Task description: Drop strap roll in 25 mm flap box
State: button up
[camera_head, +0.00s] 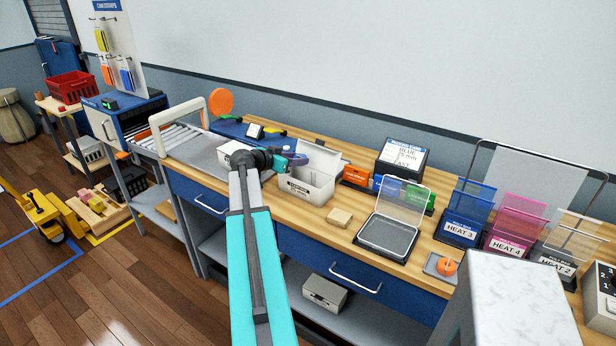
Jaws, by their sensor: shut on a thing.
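My gripper (284,158) is at the end of my arm, over the left part of an open white box (318,194). It is shut on a small blue-purple thing (299,160), which looks like the strap roll. The thing is at or just above the box's opening; the exact height is hard to tell. The white box has raised flaps and a front label too small to read. Another white box or flap (231,152) shows left of my gripper, partly hidden by my arm.
A dark box with a card (403,156), reading about "BLUE 25 mm LAST", stands behind coloured blocks (388,186). A roller conveyor (183,137) is left.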

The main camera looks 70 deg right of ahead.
jog(key=shift+f, duration=1.6)
jog(key=o, duration=1.1)
jog(key=b+v, duration=0.4)
jog(key=v, duration=0.9)
jog(key=shift+a, duration=0.35)
jog(key=shift+w+r, duration=0.15)
